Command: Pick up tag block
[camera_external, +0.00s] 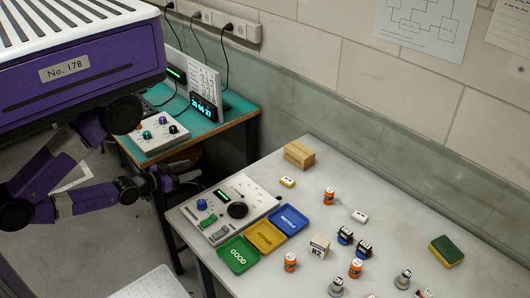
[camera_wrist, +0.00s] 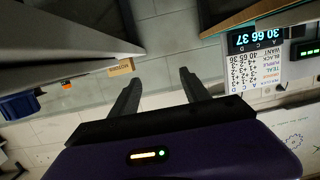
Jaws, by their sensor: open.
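A small tan block with a white tag reading R2 (camera_external: 319,247) stands on the pale bench, right of the coloured trays; I take it as the tag block. A larger light wooden block (camera_external: 299,155) sits at the back of the bench. It seems to be the labelled tan block (camera_wrist: 121,67) in the wrist view. My gripper (camera_external: 184,178) is left of the bench, near the teal table and well away from the R2 block. In the wrist view my gripper (camera_wrist: 158,82) has its fingers apart with nothing between them.
The bench holds a control box (camera_external: 222,210), green (camera_external: 238,254), yellow (camera_external: 265,236) and blue (camera_external: 289,219) trays, several orange cylinders and small parts, and a sponge (camera_external: 446,250). The teal table (camera_external: 232,112) carries a panel and display. Bench space behind the R2 block is fairly clear.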

